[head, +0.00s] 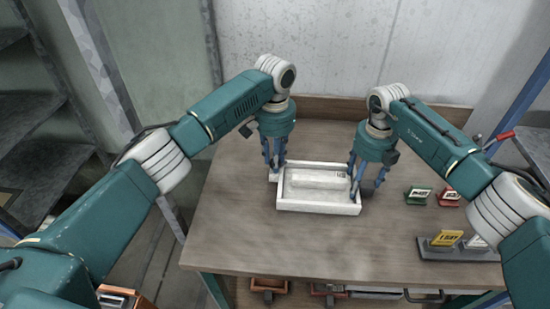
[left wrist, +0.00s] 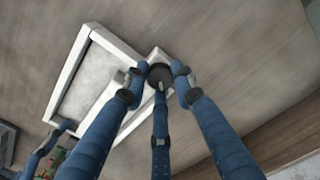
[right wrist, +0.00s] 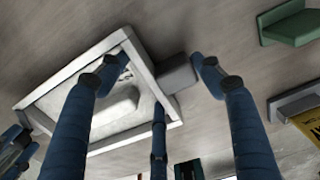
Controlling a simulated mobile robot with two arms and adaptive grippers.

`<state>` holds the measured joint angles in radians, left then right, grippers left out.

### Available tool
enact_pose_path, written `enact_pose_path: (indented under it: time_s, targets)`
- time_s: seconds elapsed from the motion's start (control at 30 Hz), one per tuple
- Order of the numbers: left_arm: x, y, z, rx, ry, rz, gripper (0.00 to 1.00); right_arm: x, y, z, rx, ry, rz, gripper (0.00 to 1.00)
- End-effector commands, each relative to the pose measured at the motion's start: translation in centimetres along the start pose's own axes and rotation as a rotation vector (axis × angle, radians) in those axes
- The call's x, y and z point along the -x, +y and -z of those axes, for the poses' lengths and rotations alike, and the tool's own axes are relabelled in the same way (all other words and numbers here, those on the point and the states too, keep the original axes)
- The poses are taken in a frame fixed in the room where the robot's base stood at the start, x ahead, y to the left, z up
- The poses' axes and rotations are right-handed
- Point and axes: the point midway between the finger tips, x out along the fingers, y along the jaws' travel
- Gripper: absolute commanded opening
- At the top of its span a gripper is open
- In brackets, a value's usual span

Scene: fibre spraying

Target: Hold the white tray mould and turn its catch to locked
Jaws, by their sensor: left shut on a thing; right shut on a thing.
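The white tray mould (head: 315,209) lies flat on the wooden table, a long raised block in its middle. My left gripper (head: 273,170) is at its back left corner. In the left wrist view its fingers close around a dark round knob (left wrist: 160,76), which looks like the catch, on a small white tab. I cannot tell whether the catch stands at locked. My right gripper (head: 361,186) is at the tray's right side. In the right wrist view its fingers are shut across the side wall and a grey block (right wrist: 178,75) on its outside. The fingers hide parts of both.
Right of the tray stand a green label holder (head: 418,195) and a red one (head: 448,197). A grey stand (head: 455,252) with yellow and white labels is near the right front. Table (head: 235,230) left and front of the tray is clear. A wall is behind.

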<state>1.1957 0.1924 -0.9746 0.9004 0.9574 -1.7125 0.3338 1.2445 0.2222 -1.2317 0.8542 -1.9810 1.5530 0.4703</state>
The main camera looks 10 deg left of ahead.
Motion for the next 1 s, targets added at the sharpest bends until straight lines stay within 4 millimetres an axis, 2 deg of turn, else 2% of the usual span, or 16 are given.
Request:
enact_pose_path:
  time_s: [0.6,1.0]
  targets:
    - [0.12,-0.03,0.08,-0.569,0.003,0.001,0.0,0.0,-0.04,0.01,0.002,0.001,0.001,0.24]
    - [0.18,-0.03,0.12,-0.806,0.004,0.002,0.0,0.0,-0.05,0.02,0.002,0.001,0.001,0.24]
